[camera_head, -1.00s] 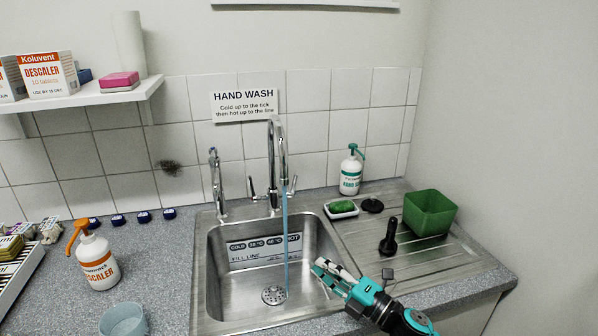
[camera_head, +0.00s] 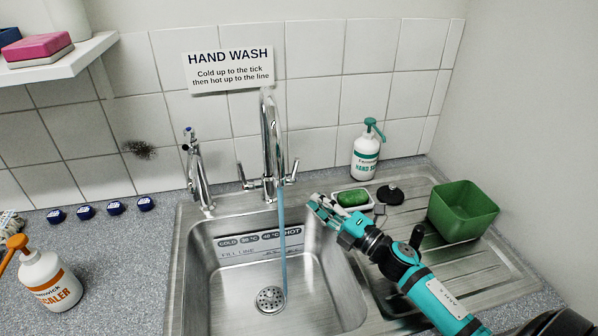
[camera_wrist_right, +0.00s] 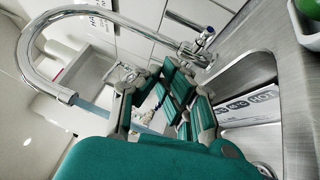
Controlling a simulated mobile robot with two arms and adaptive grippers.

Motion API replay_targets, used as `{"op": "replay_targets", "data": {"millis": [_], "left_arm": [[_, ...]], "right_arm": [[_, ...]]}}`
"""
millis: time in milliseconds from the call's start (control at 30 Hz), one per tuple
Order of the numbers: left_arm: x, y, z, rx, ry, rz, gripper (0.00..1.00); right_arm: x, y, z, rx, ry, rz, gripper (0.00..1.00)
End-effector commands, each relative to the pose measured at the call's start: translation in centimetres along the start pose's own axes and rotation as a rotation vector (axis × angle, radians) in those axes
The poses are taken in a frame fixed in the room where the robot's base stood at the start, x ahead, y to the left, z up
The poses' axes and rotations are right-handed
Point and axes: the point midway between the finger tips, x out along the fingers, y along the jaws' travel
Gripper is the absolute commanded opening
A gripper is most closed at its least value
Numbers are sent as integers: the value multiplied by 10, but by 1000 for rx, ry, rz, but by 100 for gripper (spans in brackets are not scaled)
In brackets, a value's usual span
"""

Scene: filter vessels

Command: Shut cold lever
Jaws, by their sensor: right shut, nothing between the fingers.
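The chrome mixer tap (camera_head: 268,140) stands behind the sink with a lever on each side. The left lever (camera_head: 242,176) and the right lever (camera_head: 292,172) both stick up and outward; I cannot read which is cold. A blue stream of water (camera_head: 283,240) falls from its spout into the sink. My right gripper (camera_head: 318,204) is shut and empty, apart from and in front of the right lever, over the sink's right rim. In the right wrist view its fingers (camera_wrist_right: 178,92) partly hide the tap area behind, and the curved spout (camera_wrist_right: 110,20) passes above. My left gripper is not in view.
A smaller tap (camera_head: 197,170) stands left of the mixer. The steel sink (camera_head: 340,290) has a marked gauge strip on its back wall. A soap bottle (camera_head: 366,152), a green sponge (camera_head: 352,197) and a green tub (camera_head: 463,211) stand at the right. An orange-topped bottle (camera_head: 47,280) is at the left.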

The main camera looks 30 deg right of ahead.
Motion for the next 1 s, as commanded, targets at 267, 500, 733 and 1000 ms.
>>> {"op": "replay_targets", "data": {"millis": [267, 500, 733, 1000], "left_arm": [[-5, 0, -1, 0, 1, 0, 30], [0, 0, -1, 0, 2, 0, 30], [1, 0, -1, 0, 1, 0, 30], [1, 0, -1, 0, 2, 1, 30]], "right_arm": [[63, 2, 1, 0, -2, 4, 0], [89, -1, 22, -1, -2, 0, 0], [96, 0, 29, 0, -2, -1, 0], [96, 0, 29, 1, -1, -1, 0]]}}
